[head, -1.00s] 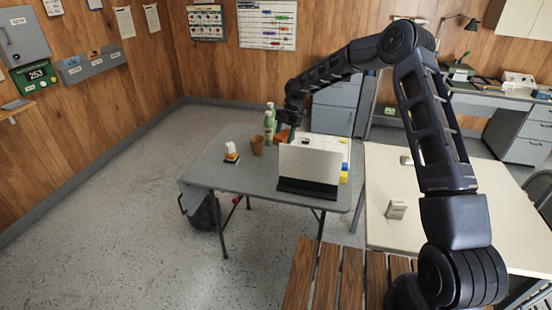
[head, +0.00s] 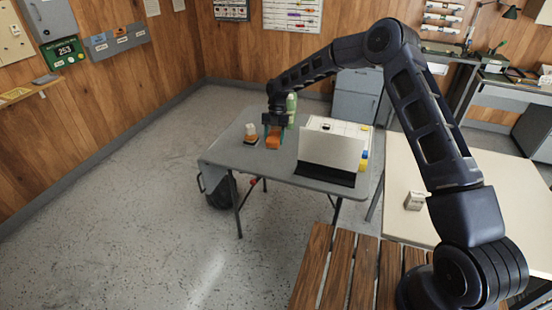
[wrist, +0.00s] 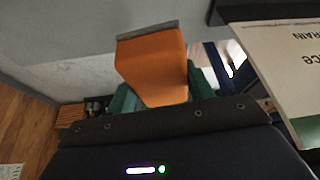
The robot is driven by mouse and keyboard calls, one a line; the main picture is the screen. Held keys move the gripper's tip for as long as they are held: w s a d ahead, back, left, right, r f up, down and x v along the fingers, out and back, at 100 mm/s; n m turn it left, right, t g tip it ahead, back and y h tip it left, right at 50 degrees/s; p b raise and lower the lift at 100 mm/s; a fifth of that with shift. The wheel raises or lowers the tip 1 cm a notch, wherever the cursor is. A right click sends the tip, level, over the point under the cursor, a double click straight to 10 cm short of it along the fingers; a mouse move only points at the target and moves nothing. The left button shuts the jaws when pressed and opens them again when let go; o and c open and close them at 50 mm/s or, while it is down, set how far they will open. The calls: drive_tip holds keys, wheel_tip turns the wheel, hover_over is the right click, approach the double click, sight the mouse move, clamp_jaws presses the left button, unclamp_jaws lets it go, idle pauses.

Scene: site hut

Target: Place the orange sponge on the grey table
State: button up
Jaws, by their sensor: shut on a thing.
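The orange sponge (head: 273,142) is between the fingers of my gripper (head: 273,130), over the grey table (head: 228,161). In the wrist view the sponge (wrist: 152,65) is an orange block with a grey layer at its far end, and green fingers flank it. My gripper (wrist: 160,92) is shut on it. The sponge is low and close to the tabletop; I cannot tell whether it touches. The brown cup from the earlier head frame is not visible now.
An orange-and-white item (head: 251,134) stands just left of the sponge. A green bottle (head: 291,108) stands behind. A white upright panel on a dark base (head: 330,152) is close on the right. The table's front left is bare.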

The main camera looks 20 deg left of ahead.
sight(276, 133)
wheel_tip(276, 133, down, 12)
idle(0.6)
drive_tip(key=shift+f, duration=0.1)
drive_tip(key=o, duration=0.9)
drive_tip(key=shift+o, duration=0.2)
drive_tip(key=v, duration=1.2)
